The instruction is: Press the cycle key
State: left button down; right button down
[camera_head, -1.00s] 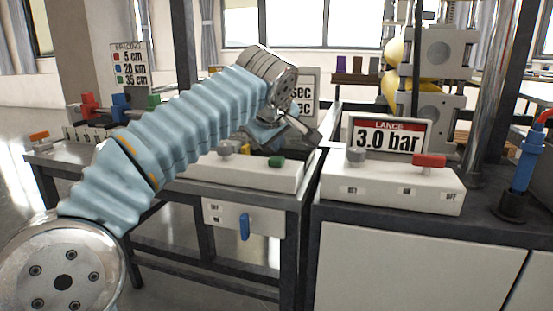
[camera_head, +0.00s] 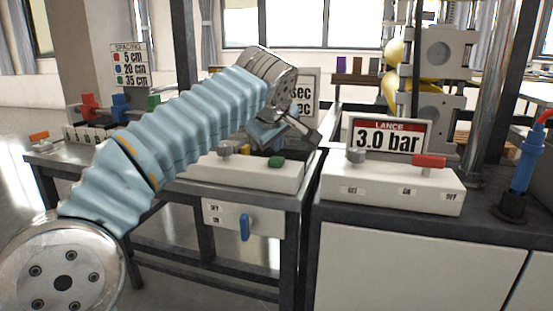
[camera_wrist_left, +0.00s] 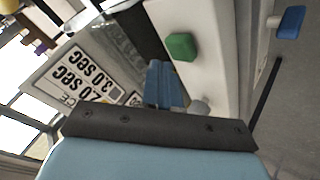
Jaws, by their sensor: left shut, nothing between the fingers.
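A green key (camera_head: 277,161) sits on top of a white control box on the left bench; it also shows in the left wrist view (camera_wrist_left: 182,46). No readable label marks it as the cycle key. My left gripper (camera_head: 268,146) is shut and empty, pointing down just above and behind the green key. Its blue fingers (camera_wrist_left: 163,78) show below the key in the left wrist view. I cannot tell whether they touch the box. My right gripper is not in view.
The white control box (camera_head: 225,172) also carries a grey knob (camera_head: 228,147). A blue lever (camera_head: 244,227) hangs on the front panel below. To the right, another box (camera_head: 392,187) has a red switch (camera_head: 429,161) and a "3.0 bar" sign (camera_head: 387,137).

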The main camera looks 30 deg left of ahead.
aim_at(275, 160)
pick_arm(q)
jog(key=shift+f, duration=0.1)
dwell(0.3)
jog(key=shift+f+b, duration=0.35)
jog(key=shift+b, duration=0.15)
jog(key=shift+f+b, duration=0.6)
dwell(0.6)
jog(key=shift+r, duration=0.1)
jog(key=shift+r+p, duration=0.8)
jog(key=shift+r, duration=0.1)
jog(key=shift+r, duration=0.1)
notch_tip(275, 160, up, 5)
jog(key=p, duration=0.4)
dwell(0.7)
